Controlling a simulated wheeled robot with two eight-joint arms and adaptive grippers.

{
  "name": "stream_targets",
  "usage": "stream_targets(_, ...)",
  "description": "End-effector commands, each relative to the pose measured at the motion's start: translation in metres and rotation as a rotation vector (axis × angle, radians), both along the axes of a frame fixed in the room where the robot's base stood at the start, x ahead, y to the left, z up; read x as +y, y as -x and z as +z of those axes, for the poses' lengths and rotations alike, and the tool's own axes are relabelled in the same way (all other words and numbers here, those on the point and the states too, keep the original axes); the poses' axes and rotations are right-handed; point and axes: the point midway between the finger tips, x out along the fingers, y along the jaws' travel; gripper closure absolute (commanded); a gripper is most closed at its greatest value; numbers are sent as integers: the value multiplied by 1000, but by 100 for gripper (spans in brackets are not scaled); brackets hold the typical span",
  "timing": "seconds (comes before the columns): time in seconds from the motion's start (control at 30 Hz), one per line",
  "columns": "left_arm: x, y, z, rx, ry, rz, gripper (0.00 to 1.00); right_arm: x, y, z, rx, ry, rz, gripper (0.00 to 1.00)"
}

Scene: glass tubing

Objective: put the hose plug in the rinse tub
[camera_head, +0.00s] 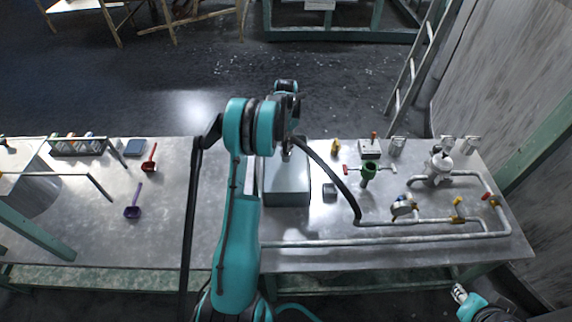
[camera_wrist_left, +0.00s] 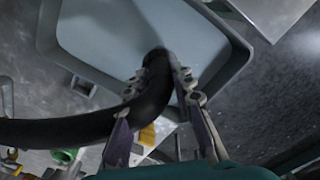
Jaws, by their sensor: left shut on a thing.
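The rinse tub (camera_head: 287,200) is a grey rectangular basin on the metal bench, right of my left arm. Its pale inside (camera_wrist_left: 105,30) fills the upper part of the left wrist view. My left gripper (camera_head: 288,151) is over the tub's far part, shut on the end of a black hose. In the left wrist view the fingers (camera_wrist_left: 162,84) close around this dark end, the hose plug (camera_wrist_left: 157,59), which points toward the tub's inside. Whether it touches the tub's floor I cannot tell. My right gripper (camera_head: 460,293) shows partly at the lower right, away from the bench; its jaws are unclear.
The black hose (camera_head: 335,182) curves right to the metal pipework (camera_head: 380,241). A small dark block (camera_head: 330,191) sits right of the tub. A green fitting (camera_head: 369,171), gauge (camera_head: 403,206) and valves stand farther right.

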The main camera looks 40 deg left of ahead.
Motion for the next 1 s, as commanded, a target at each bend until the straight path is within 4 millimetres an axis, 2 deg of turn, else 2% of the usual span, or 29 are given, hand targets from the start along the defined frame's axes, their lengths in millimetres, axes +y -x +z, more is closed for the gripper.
stream_targets(0.03,0,0,-13,0,0,0,100,0,0,-7,0,0,0,72)
stream_targets(0.27,0,0,-38,0,0,1,100,0,0,-16,0,0,0,72)
stream_targets(0.43,0,0,-67,0,0,1,100,0,0,-29,0,0,0,72)
stream_targets(0.87,-1,0,-75,0,0,1,100,0,0,-32,0,0,0,72)
stream_targets(0.9,-1,0,-74,0,0,1,66,0,0,-31,0,0,0,72)
stream_targets(0.93,-1,0,-74,0,0,1,58,0,0,-31,0,0,0,72)
stream_targets(1.0,-1,0,-73,0,0,1,55,0,0,-30,0,0,0,72)
